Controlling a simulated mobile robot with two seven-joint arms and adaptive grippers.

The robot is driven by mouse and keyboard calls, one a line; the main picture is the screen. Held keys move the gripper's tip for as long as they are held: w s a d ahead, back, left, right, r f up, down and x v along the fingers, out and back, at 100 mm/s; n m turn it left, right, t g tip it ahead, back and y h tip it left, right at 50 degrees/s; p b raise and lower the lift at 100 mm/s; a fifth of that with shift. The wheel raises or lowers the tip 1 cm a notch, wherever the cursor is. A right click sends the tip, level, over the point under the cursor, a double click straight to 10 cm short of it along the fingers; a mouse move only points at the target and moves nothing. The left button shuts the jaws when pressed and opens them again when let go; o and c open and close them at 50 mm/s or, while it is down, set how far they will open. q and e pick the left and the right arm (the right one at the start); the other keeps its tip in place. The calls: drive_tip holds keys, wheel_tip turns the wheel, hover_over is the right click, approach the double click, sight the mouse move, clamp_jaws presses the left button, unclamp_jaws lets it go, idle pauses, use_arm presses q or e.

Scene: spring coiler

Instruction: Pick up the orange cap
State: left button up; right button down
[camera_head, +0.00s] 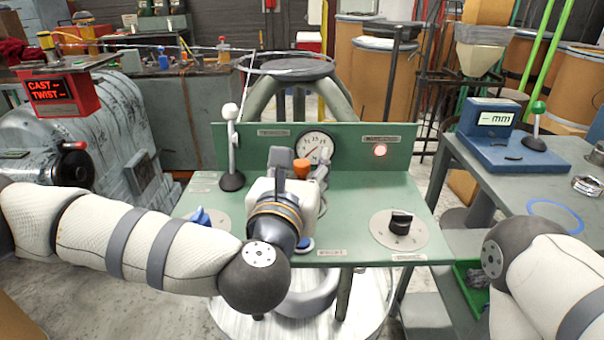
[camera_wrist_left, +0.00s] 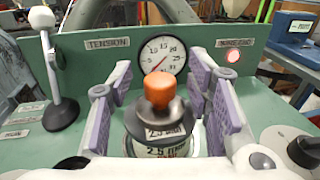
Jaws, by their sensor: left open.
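The orange cap (camera_wrist_left: 161,89) is a rounded knob on a dark, label-bearing cylindrical part (camera_wrist_left: 160,130) marked with what looks like "2.5 mm". It stands upright on the green panel, and a bit of the cap (camera_head: 301,168) also shows in the head view. My left gripper (camera_head: 300,172) is over the panel with its fingers apart. In the left wrist view its purple-grey finger pads stand left and right of the cap, with visible gaps to it. The cylinder's lower part is hidden by the hand. Of my right arm only links show; its gripper is out of view.
Behind the cap stands the panel's upright back with a round gauge (camera_head: 314,148) and a lit red lamp (camera_head: 380,150). A white-knobbed lever (camera_head: 231,150) stands left, a black dial (camera_head: 401,222) right. A blue "mm" display (camera_head: 497,125) sits on the right-hand table.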

use_arm(q)
drive_tip(key=shift+w, duration=0.2)
clamp_jaws()
